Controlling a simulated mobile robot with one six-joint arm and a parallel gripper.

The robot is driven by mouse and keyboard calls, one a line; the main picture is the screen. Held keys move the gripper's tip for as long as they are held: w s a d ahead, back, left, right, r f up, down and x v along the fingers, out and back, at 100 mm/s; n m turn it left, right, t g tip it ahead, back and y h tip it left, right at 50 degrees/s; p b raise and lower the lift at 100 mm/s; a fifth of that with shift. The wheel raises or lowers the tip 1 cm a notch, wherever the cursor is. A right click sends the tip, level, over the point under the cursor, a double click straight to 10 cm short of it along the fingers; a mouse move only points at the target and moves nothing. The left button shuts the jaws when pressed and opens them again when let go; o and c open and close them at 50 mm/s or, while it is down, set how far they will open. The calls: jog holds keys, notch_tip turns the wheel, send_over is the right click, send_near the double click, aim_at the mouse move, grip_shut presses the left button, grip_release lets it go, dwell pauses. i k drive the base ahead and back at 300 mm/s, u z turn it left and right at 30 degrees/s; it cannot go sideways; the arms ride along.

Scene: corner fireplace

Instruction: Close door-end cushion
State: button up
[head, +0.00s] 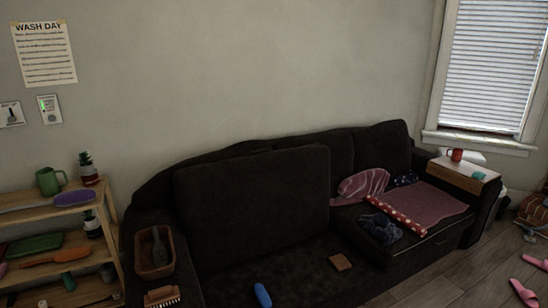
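A long black sofa (390,146) stands along the wall. At its left part, a large dark cushion (250,210) stands upright, tilted back against the backrest and further forward than the other back cushions. The dark area below it (225,286) holds a blue oblong object (262,295) and a small brown block (340,262); whether this is a seat or an open space is too dark to tell. The right seat cushion (440,232) lies flat under folded cloths. No door is in view. My gripper is not in view.
A wooden tray (155,262) with a dark tool and a brush (162,297) lie on the left armrest. A wooden shelf (60,203) with several items stands left. A red mug (455,155) stands on the right armrest board (462,178). Pink slippers (528,292) lie on the floor at right.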

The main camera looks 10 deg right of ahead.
aim_at(234, 211)
jog(key=u, duration=0.1)
jog(key=i, duration=0.6)
jog(key=u, duration=0.1)
jog(key=k, duration=0.2)
jog(key=u, duration=2.8)
